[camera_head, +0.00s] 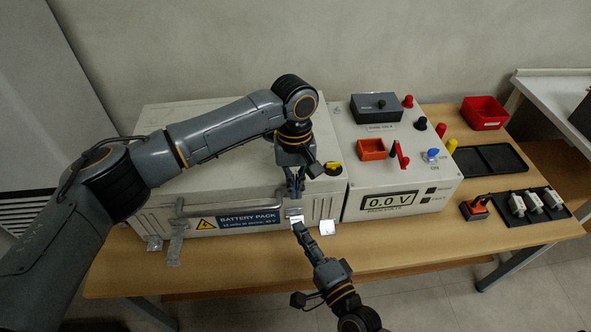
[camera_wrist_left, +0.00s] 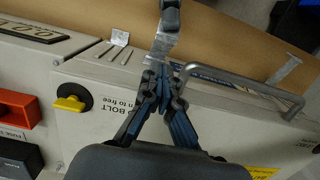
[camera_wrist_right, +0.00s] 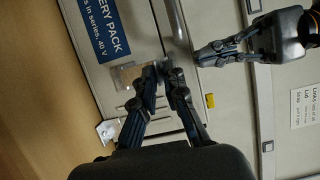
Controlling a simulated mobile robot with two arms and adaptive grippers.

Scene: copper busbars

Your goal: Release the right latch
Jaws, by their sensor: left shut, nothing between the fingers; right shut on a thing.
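The right latch (camera_head: 295,214) is a small metal piece on the front of the battery pack box (camera_head: 160,120), right of the blue label. It also shows in the left wrist view (camera_wrist_left: 163,45). My right gripper (camera_head: 299,228) is shut on it from the front; its closed fingertips (camera_wrist_right: 163,76) partly hide the contact. My left gripper (camera_head: 296,196) is shut and empty just above the latch, at the lid's front edge. In the left wrist view its fingertips (camera_wrist_left: 160,82) are together beside the latch.
A metal handle (camera_wrist_left: 245,85) runs along the box front. The left latch (camera_head: 177,238) hangs at the front left. A yellow-and-black knob (camera_wrist_left: 70,103) sits on the lid near my left gripper. A meter unit (camera_head: 395,185) stands to the right. A bracket (camera_head: 327,227) stands at the table's front.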

